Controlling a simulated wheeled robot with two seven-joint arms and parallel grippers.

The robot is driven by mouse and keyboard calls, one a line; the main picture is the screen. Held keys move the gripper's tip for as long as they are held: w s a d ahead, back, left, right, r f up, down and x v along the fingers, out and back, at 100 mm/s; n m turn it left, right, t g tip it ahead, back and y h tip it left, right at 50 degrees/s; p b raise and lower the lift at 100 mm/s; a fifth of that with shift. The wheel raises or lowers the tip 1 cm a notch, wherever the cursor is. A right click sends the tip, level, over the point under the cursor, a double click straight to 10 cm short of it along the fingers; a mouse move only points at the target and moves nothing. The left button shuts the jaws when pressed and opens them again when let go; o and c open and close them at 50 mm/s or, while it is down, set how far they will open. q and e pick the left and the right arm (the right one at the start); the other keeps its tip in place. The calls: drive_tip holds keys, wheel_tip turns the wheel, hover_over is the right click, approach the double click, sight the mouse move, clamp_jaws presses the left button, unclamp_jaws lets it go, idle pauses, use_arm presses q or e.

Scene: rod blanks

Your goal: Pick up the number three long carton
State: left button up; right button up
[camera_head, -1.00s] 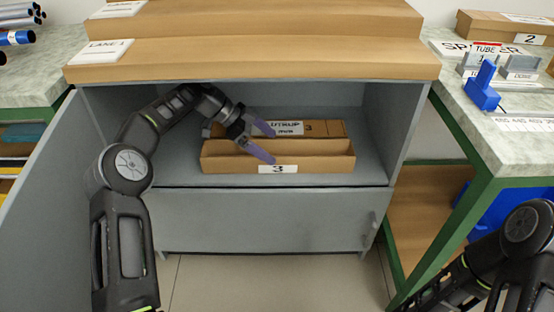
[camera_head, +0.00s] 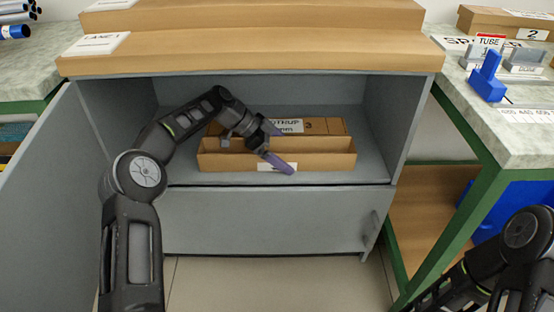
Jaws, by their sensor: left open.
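The number three long carton (camera_head: 325,162) is an open brown box on the grey cabinet's shelf. Its white front label is partly covered by my left gripper. My left gripper (camera_head: 284,149) is open, with purple fingers; one finger crosses the carton's front wall and the other is over its inside or back. I cannot tell whether the fingers touch the carton. A brown piece with a white label and a 3 (camera_head: 322,126) stands along the carton's back, perhaps its lid. My right gripper is not in view; only part of my right arm shows at the lower right.
An open door (camera_head: 45,190) is on the left. A bench (camera_head: 520,125) on the right holds a blue fixture (camera_head: 488,78) and a number 2 carton (camera_head: 500,22).

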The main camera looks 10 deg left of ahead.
use_arm(q)
drive_tip(key=shift+c, duration=0.6)
drive_tip(key=c, duration=1.3)
